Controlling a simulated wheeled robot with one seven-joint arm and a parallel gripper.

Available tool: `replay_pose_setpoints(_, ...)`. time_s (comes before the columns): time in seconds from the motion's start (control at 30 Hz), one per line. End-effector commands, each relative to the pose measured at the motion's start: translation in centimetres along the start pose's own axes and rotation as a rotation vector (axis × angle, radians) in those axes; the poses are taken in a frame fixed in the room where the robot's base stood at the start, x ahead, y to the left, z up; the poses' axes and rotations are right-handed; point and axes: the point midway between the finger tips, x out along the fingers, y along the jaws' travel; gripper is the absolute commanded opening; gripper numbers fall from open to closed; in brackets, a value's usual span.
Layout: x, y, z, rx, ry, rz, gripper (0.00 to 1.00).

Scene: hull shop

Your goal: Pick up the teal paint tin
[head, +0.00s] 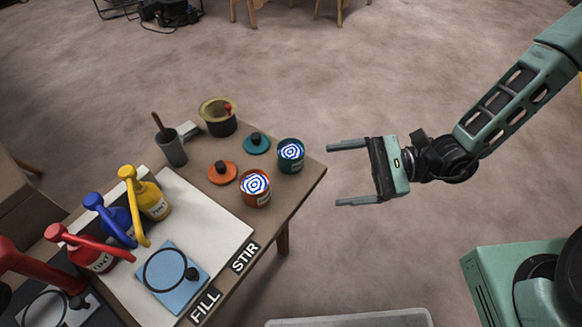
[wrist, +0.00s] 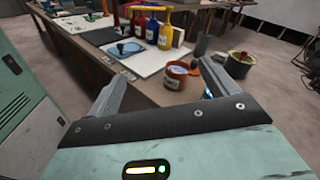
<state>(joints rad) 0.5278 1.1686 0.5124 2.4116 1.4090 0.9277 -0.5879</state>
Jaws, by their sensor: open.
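The teal paint tin (head: 292,167) stands upright near the table's right corner in the head view, with a blue-and-white swirl on its top. My gripper (head: 333,174) is open and empty, to the right of the tin and apart from it, with its fingers pointing left towards the table. In the wrist view my gripper (wrist: 160,74) shows both fingers spread. There the teal tin is mostly or wholly hidden behind the right finger; I cannot make it out clearly.
An orange tin (head: 255,195) stands close by, lower left of the teal one; it also shows between the fingers in the wrist view (wrist: 176,82). A teal lid (head: 257,144), orange lid (head: 222,174), dark pot (head: 218,124) and grey cup (head: 172,150) are near. Pump bottles stand left.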

Motion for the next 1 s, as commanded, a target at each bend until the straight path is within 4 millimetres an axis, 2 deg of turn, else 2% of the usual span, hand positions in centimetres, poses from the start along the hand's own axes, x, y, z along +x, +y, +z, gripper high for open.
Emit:
replay_pose_setpoints(0.03, -0.4, -0.3, -2.8, 0.069, -0.009, -0.112, 0.86)
replay_pose_setpoints(0.1, -1.1, -1.2, -5.3, 0.143, -0.012, -0.246, 0.86)
replay_pose_setpoints(0.2, -2.1, -2.0, -8.2, 0.230, -0.010, -0.398, 0.86)
replay_pose_setpoints(0.3, -2.8, -2.5, -10.2, 0.291, -0.006, -0.501, 0.86)
replay_pose_setpoints(0.43, -3.1, -2.8, -11.5, 0.328, -0.001, -0.565, 0.86)
replay_pose_setpoints(0.53, -2.4, -3.4, -11.8, 0.335, 0.000, -0.575, 0.86)
replay_pose_setpoints(1.0, 5.4, -8.2, -12.6, 0.333, -0.001, -0.573, 0.86)
